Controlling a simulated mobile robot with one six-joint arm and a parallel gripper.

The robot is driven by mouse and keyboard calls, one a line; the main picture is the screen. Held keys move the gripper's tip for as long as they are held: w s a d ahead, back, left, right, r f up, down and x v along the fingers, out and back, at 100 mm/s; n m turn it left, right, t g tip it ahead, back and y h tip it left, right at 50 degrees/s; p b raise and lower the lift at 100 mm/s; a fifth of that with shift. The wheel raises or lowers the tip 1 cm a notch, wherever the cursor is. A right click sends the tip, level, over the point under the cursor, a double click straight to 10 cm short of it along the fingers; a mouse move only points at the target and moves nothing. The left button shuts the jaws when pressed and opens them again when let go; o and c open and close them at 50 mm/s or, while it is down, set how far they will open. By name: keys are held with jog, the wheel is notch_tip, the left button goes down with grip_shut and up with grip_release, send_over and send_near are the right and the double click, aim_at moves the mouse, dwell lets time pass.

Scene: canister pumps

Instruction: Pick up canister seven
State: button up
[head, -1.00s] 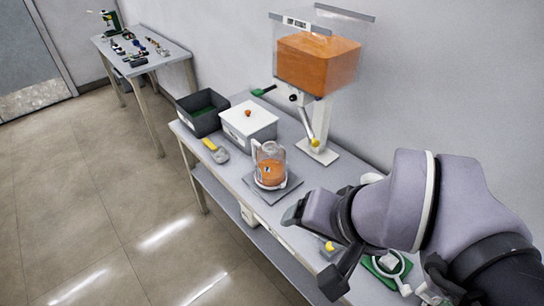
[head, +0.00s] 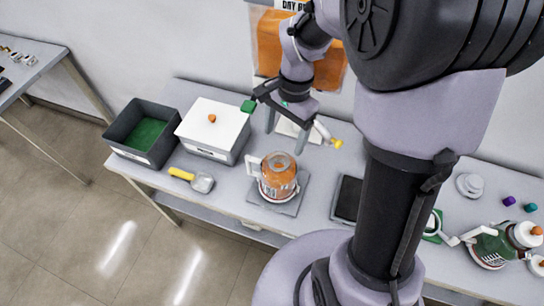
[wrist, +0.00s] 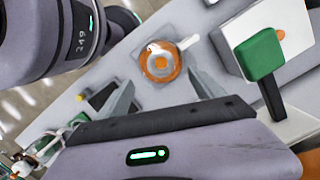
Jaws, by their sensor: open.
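A clear canister (head: 278,180) with orange contents, a pale handle and a label stands upright on a grey square plate (head: 293,206) in the middle of the bench. I cannot read its number now. In the wrist view the canister (wrist: 160,62) is seen from above, beyond my fingertips. My gripper (head: 286,128) is open and empty, behind and above the canister, not touching it. It also shows in the wrist view (wrist: 163,84), fingers spread. A green canister (head: 488,249) with a white top lies or leans at the bench's right; its number is not readable.
An orange-filled hopper (head: 268,42) stands behind, partly hidden by my arm, with a green-handled lever (head: 248,106). A white box (head: 213,124), a dark bin (head: 127,128) and a yellow-handled scoop (head: 192,178) are left. A black pad (head: 347,199) lies right of the plate.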

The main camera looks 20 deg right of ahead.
aim_at(279, 165)
jog(key=f+b, duration=0.1)
jog(key=f, duration=0.2)
jog(key=f+b, duration=0.1)
jog(key=f, duration=0.2)
jog(key=a+f+b, duration=0.1)
jog(key=f, duration=0.3)
jog(key=shift+s, duration=0.25)
jog(key=shift+r, duration=0.1)
grip_shut()
